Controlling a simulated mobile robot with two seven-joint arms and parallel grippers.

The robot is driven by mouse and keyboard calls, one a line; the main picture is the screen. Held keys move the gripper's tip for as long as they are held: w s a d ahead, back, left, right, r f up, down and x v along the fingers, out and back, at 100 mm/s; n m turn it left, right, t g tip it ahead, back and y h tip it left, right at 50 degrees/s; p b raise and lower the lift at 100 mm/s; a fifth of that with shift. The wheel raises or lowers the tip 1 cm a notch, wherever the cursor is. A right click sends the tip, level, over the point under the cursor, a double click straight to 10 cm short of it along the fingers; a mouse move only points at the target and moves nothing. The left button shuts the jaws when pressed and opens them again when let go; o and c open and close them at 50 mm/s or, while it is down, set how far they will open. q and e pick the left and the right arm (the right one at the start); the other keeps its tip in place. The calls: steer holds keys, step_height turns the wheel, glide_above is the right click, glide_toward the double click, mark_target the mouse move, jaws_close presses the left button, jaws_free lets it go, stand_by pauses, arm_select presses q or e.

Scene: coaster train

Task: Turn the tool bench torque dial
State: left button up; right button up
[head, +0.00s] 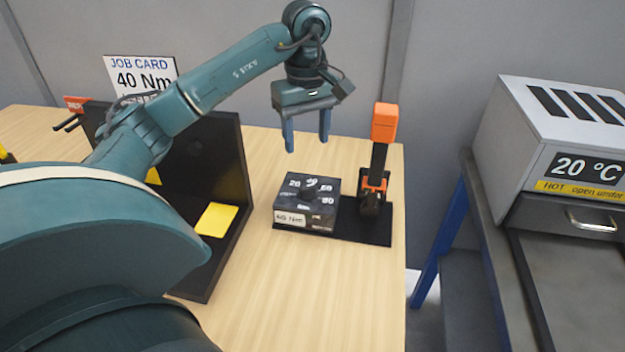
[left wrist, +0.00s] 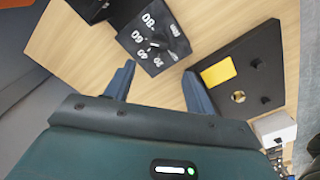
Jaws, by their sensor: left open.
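The torque dial (head: 311,193) is a dark knob on top of a black box (head: 290,205) with white numbers around it. A job card (head: 142,75) at the back reads 40 Nm. My right gripper is not in view.
An orange and black tool (head: 383,125) stands upright just right of the box. A black stand with a yellow pad (head: 217,220) is to the left. Bare wooden bench (head: 300,290) lies in front. A grey oven reading 20 °C (head: 575,130) is at the right.

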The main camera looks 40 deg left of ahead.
mark_target(308, 187)
arm_select(q)
step_height(308, 187, down, 12)
steer(key=shift+d+r+p, duration=0.1)
steer(key=shift+p, duration=0.45)
steer(key=c, duration=1)
